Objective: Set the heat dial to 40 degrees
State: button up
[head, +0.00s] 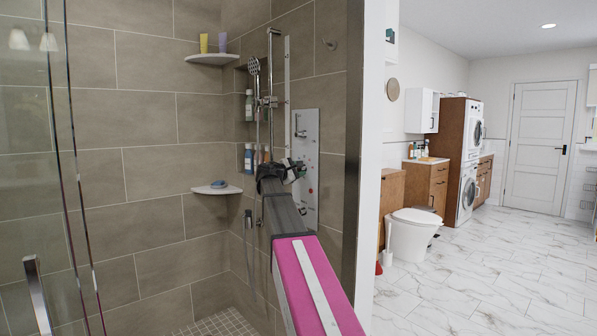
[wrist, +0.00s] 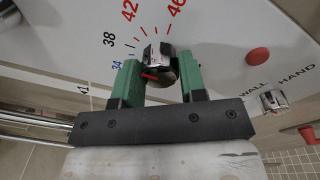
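The heat dial (wrist: 161,66) is a chrome knob with red marks on a white panel (wrist: 220,30); the panel also shows in the head view (head: 306,135). Printed numbers 34, 38, 42 and 46 run around the dial's left and upper side, with red ticks near 42 and 46. I cannot tell which number the dial points at. My gripper (wrist: 159,68) has its green fingers on either side of the dial, which nearly fills the gap. Whether both fingers press on it is unclear. In the head view my gripper (head: 283,171) is small and dark against the panel.
A second chrome knob (wrist: 272,100) by the words WALL and HAND and a red button (wrist: 258,55) are to the right. A hand shower (head: 254,68) and corner shelves (head: 217,190) are left of the panel. Glass is at far left; a toilet (head: 412,235) stands right.

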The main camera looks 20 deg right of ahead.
jog(key=shift+c, duration=1.3)
jog(key=shift+m, duration=2)
jog(key=o, duration=0.9)
jog(key=v, duration=1)
jog(key=shift+s+a+f, duration=0.15)
jog(key=shift+a+f, duration=0.05)
jog(key=shift+a, duration=0.2)
